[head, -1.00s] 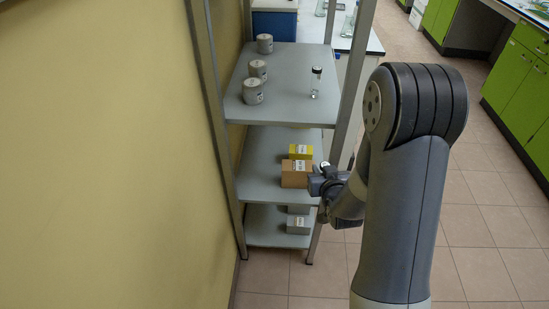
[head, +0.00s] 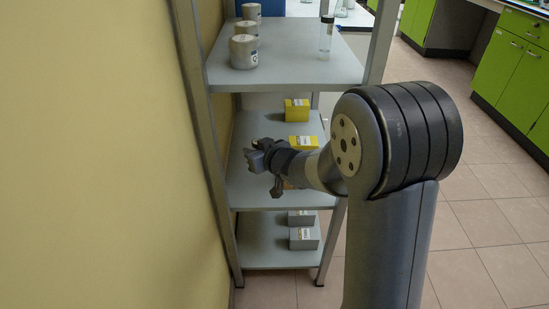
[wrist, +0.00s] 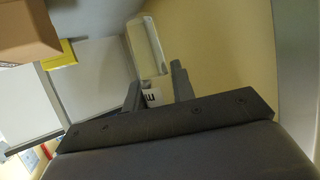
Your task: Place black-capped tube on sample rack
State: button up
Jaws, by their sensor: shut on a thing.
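My gripper (wrist: 158,88) is shut on a clear tube (wrist: 147,45) with a white label, which sticks out past the fingers in the wrist view. Its cap cannot be made out. In the head view my gripper (head: 268,158) is in front of the middle shelf, at its left part; the held tube is not clear there. Another clear tube (head: 326,42) with a black cap stands upright on the right of the top shelf (head: 290,68) of the grey rack.
Several grey-white tins (head: 243,52) stand at the top shelf's left. Yellow boxes (head: 297,110) and a mostly hidden brown box are on the middle shelf (head: 250,193). Small grey boxes (head: 304,238) sit on the bottom shelf. A yellow wall (head: 90,150) is close at left; floor is clear at right.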

jog(key=f+b, duration=0.2)
jog(key=f, duration=0.1)
jog(key=w+a+f+b, duration=0.1)
jog(key=f+b, duration=0.2)
jog(key=f, duration=0.1)
jog(key=f+b, duration=0.3)
jog(key=f, duration=0.1)
jog(key=shift+w+a, duration=0.15)
jog(key=shift+w, duration=0.1)
jog(key=o, duration=0.5)
jog(key=shift+f, duration=0.15)
jog(key=o, duration=0.5)
